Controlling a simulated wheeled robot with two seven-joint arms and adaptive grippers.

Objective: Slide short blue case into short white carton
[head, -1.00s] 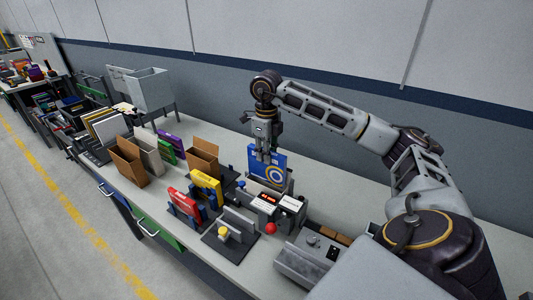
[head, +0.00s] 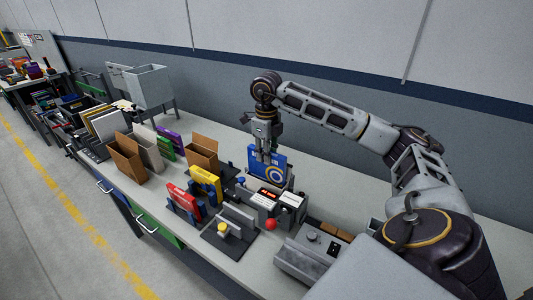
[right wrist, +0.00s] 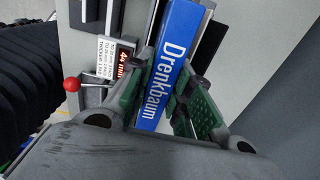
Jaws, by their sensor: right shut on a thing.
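The blue case (head: 268,166) with a yellow-and-white ring on its face stands upright on the right part of the bench. My right gripper (head: 263,156) points down and is shut on its top edge. In the right wrist view the blue case (right wrist: 165,60) shows its spine lettered "Drenkbaum" between the green-padded fingers (right wrist: 160,108). Its lower edge is partly behind a grey device, so I cannot tell whether it touches its stand. A pale, whitish carton (head: 149,152) stands farther left, partly behind a brown carton. My left gripper is out of view.
Brown open cartons (head: 127,160) (head: 203,153) flank the pale carton. Red (head: 184,201) and yellow (head: 206,184) cases stand in front. Green (head: 165,150) and purple cases stand behind. A device with a red knob (head: 271,224) is close by. The wall runs behind the bench.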

